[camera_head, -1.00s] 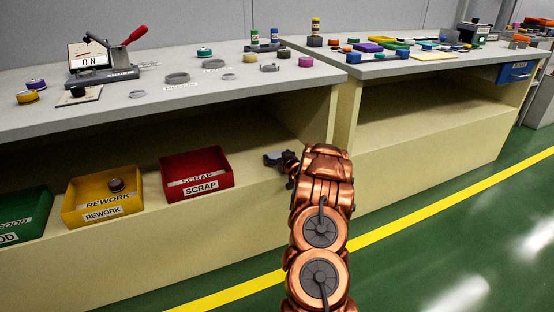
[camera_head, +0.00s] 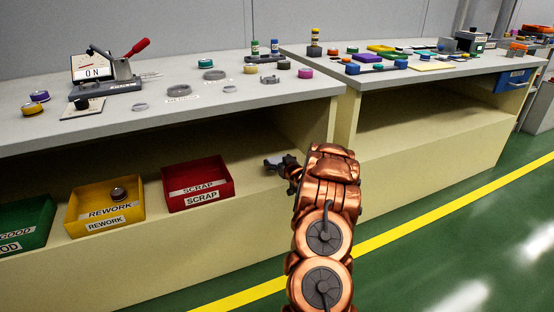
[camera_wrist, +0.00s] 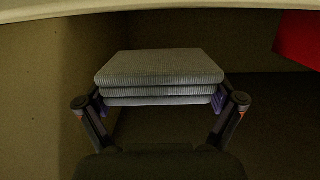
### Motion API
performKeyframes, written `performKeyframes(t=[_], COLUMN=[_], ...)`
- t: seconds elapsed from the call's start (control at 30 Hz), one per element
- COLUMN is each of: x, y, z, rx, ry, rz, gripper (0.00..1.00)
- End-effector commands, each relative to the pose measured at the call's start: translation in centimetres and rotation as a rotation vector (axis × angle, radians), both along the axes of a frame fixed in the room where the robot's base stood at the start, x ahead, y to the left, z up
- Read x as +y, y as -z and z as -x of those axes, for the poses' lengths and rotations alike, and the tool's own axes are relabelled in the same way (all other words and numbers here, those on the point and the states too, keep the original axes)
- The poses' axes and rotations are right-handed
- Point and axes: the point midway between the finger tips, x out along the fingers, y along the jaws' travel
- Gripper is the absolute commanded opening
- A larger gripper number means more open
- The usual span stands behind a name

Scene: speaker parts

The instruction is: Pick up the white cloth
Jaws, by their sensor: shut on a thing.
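The white cloth (camera_wrist: 160,68) is a folded, ribbed stack that looks grey in the shade of the wrist view. My gripper (camera_wrist: 159,98) is shut on it, with one finger against each side edge. In the head view my gripper (camera_head: 277,163) is at the opening of the shelf under the near bench, to the right of the red SCRAP bin. A small pale patch there may be the cloth, too small to tell. Whether the cloth's underside touches the shelf is not clear.
A red SCRAP bin (camera_head: 226,186), a yellow REWORK bin (camera_head: 132,220) and a green bin (camera_head: 38,232) stand on the lower shelf. The bench top (camera_head: 215,105) overhangs my gripper. A bench leg (camera_head: 345,118) stands to the right. Green floor is clear at right.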

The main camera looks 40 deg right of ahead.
Motion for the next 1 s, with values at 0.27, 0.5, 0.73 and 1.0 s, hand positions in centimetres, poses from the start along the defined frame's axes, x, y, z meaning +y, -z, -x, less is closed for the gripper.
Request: performKeyframes(t=[0.27, 0.5, 0.73, 1.0], x=[2.7, 5.1, 7.1, 8.1], y=[-0.7, -1.1, -1.2, -1.3], z=[3.6, 6.9, 9.4, 10.7], rx=[0.001, 0.000, 0.002, 0.002], ry=[0.001, 0.001, 0.001, 0.001], rz=[-0.003, -0.002, -0.001, 0.000], gripper=[0.53, 0.53, 0.53, 0.53])
